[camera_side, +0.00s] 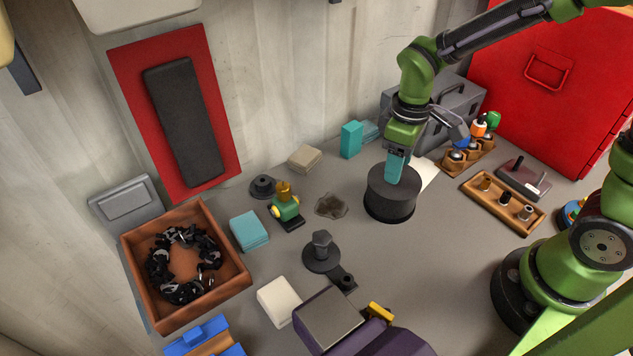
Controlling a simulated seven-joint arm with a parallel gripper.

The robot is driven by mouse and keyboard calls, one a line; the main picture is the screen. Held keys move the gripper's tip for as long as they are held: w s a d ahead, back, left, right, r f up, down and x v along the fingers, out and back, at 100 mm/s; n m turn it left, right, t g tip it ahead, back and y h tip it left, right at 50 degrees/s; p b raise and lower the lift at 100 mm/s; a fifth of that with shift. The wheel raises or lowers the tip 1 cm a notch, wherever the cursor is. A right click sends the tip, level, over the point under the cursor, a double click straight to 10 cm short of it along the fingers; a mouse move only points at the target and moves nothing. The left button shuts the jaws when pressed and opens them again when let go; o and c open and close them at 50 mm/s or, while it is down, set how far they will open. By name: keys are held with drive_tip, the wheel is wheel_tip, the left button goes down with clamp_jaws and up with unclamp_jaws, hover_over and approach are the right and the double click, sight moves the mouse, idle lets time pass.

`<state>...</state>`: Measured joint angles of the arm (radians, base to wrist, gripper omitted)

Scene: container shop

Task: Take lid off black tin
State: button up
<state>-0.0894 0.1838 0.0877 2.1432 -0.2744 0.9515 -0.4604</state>
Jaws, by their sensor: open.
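The black tin (390,206) is a round dark cylinder standing upright on the grey workbench, right of the middle. Its lid (376,186) is on top and looks dark and flat. My gripper (396,180) points down from above and its teal fingers reach the top of the tin. The fingers are open. They hide the middle of the lid, so I cannot tell whether they touch it or stand around a knob.
A wooden rack (503,203) and a bottle holder (467,156) stand right of the tin. A grey toolbox (455,101) is behind. A black bolt-topped stand (321,254) and a green-yellow figure (286,207) are left. The bench in front of the tin is clear.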

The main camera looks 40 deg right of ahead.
drive_tip(key=shift+f, duration=0.85)
drive_tip(key=shift+c, duration=0.4)
clamp_jaws()
drive_tip(key=shift+r, duration=0.1)
